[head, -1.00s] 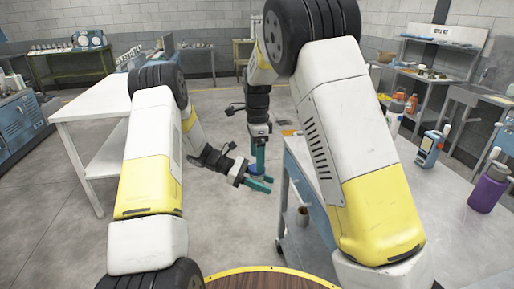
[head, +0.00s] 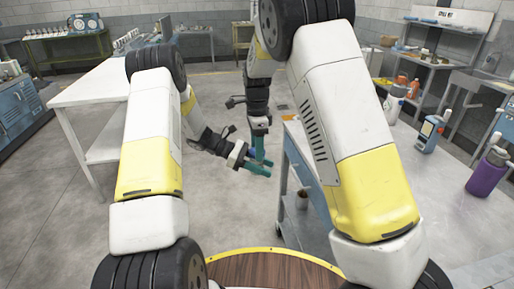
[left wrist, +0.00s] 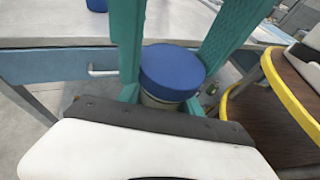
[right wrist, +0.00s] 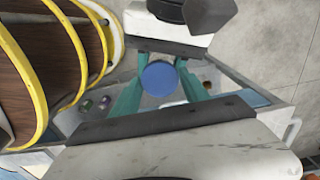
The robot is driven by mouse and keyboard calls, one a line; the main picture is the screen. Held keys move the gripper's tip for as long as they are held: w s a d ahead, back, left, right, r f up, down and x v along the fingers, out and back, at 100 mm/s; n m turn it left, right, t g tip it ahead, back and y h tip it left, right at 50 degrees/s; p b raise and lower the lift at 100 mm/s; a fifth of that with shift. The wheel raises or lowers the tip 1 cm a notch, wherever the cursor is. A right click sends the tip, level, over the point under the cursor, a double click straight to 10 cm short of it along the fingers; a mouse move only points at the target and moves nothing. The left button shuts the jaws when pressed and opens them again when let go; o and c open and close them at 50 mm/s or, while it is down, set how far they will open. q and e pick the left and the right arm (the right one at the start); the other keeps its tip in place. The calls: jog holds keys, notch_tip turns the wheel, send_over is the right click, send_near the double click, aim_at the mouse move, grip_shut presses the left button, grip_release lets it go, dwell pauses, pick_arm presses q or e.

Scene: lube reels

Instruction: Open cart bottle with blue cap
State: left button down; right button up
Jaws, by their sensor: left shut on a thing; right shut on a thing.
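The bottle's blue cap (left wrist: 170,70) shows in the left wrist view, on top of a pale bottle body (left wrist: 160,101). The cap (right wrist: 159,78) also shows from above in the right wrist view. My left gripper (head: 264,167) is shut on the bottle below the cap, reaching in from the side. My right gripper (head: 260,160) points down from above, with its teal fingers on both sides of the cap, shut on it. In the head view the bottle is small and mostly hidden by the fingers.
The metal cart (head: 440,195) at right carries a purple bottle (head: 487,175), a blue-and-white bottle (head: 428,133) and a white bottle (head: 395,103). A white table (head: 88,103) stands at left. Open grey floor (head: 215,220) lies between them.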

jog(key=n, duration=0.3)
jog(key=shift+c, duration=0.2)
jog(key=o, duration=1.5)
jog(key=shift+o, duration=0.2)
jog(key=shift+r, duration=0.1)
